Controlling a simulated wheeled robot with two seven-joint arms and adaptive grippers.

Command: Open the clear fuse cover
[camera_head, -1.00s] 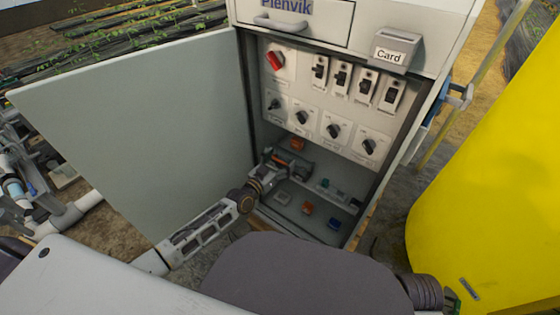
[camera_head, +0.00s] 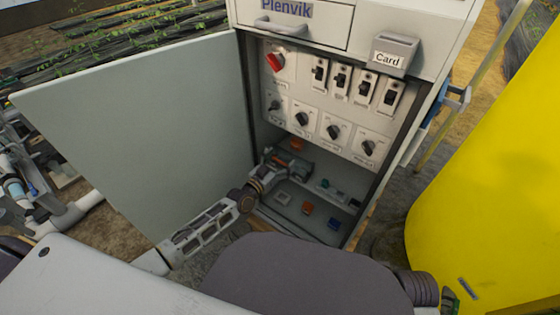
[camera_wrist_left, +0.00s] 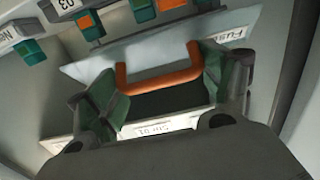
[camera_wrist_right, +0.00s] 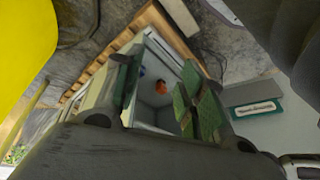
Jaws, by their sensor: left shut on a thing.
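The clear fuse cover (camera_wrist_left: 170,48) shows in the left wrist view as a pale see-through panel with a partly readable "Fuse" label and an orange U-shaped handle (camera_wrist_left: 158,78). My left gripper (camera_wrist_left: 165,90) has its green-padded fingers on either side of this handle and is shut on it. In the head view my left gripper (camera_head: 285,165) reaches into the lower part of the open cabinet (camera_head: 364,35) and hides most of the cover. My right gripper (camera_wrist_right: 160,95) is open and empty in the right wrist view, away from the cover.
The large cabinet door (camera_head: 140,125) stands open at the left of my left arm. Rotary knobs and switches fill the panel (camera_head: 320,110) above. Small coloured parts (camera_head: 307,208) sit low in the cabinet. A yellow tank (camera_head: 500,190) stands at the right.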

